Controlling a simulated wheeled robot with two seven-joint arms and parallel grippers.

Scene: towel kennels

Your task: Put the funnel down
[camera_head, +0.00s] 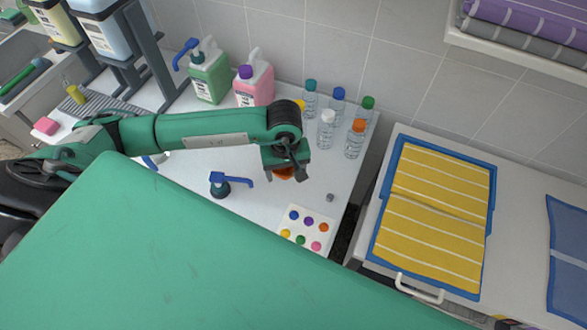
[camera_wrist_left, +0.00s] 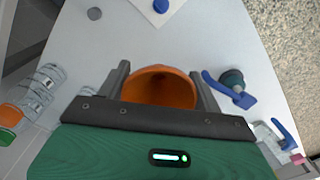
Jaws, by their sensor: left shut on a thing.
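The orange funnel (camera_head: 284,174) shows below my left gripper (camera_head: 287,167) in the head view, over the white tabletop (camera_head: 270,200). The gripper covers most of it there. In the left wrist view the funnel (camera_wrist_left: 160,88) shows its wide round mouth between the two dark fingers of my left gripper (camera_wrist_left: 160,76), which is shut on it. I cannot tell whether the funnel touches the table. My right gripper is not in view.
A blue pump head with a dark cap (camera_head: 220,186) lies left of the gripper. A white card with coloured dots (camera_head: 303,228) and a small grey cap (camera_head: 330,197) lie nearby. Several clear bottles (camera_head: 326,130) and the green (camera_head: 210,77) and pink (camera_head: 254,84) jugs stand behind.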

